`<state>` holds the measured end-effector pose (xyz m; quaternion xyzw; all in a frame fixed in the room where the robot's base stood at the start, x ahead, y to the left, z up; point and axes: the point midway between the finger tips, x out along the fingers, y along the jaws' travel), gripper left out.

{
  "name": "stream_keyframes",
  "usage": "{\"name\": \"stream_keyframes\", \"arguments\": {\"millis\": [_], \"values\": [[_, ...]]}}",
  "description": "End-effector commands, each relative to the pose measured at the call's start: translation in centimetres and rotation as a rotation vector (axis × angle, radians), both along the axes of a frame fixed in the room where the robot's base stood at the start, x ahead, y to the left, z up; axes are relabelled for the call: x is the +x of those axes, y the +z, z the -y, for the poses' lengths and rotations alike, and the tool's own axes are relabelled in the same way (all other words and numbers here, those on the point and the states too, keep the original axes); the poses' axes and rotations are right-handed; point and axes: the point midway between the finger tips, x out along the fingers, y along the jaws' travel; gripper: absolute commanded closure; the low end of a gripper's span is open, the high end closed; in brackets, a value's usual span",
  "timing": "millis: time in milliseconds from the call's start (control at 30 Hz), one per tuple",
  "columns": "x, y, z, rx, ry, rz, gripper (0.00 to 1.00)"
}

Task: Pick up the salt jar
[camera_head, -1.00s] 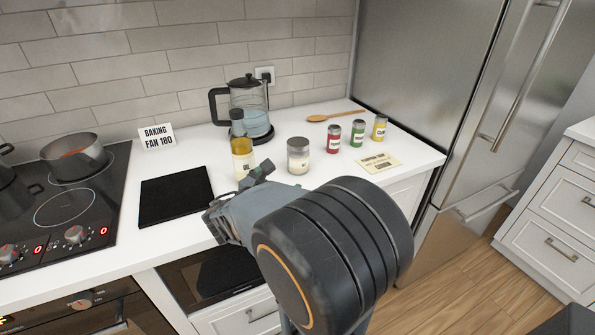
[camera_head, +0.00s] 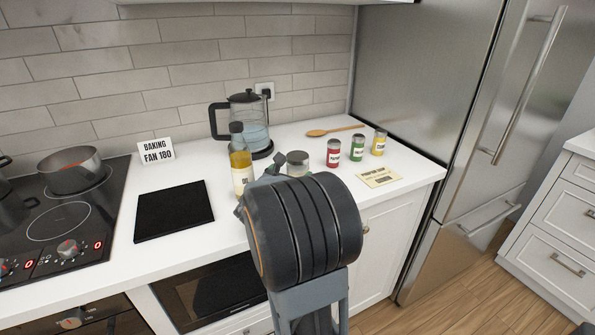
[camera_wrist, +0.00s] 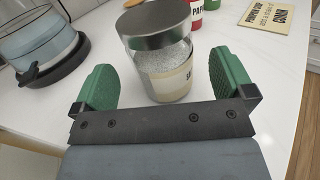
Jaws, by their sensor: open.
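The salt jar (camera_wrist: 166,66) is a clear glass jar with a grey metal lid, white grains inside and a cream label whose text is partly cut off. In the wrist view it stands upright on the white counter, just ahead of and between the two green fingers of my gripper (camera_wrist: 159,82). The fingers are open, one on each side, with gaps to the glass. In the head view only the lid and upper part of the jar (camera_head: 298,161) show; my arm hides the rest and most of the gripper.
An oil bottle (camera_head: 241,168) stands close left of the jar, with a kettle (camera_head: 250,125) behind. Red (camera_head: 333,154), green (camera_head: 357,148) and yellow (camera_head: 379,143) spice tins and a paper card (camera_head: 379,177) are to the right. A wooden spoon (camera_head: 330,131) lies behind.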

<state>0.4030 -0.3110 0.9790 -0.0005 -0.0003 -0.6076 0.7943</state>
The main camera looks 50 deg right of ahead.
Motion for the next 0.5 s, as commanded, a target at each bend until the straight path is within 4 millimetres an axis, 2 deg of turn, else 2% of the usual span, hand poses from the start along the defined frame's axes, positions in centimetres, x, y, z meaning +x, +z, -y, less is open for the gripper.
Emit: {"name": "stream_keyframes", "arguments": {"millis": [100, 233, 500], "values": [[0.4, 0.0, 1.8, 0.001, -0.004, 0.0, 0.0], [0.8, 0.0, 3.2, 0.001, -0.004, 0.0, 0.0], [1.0, 0.0, 3.9, 0.001, -0.001, 0.0, 0.0]]}}
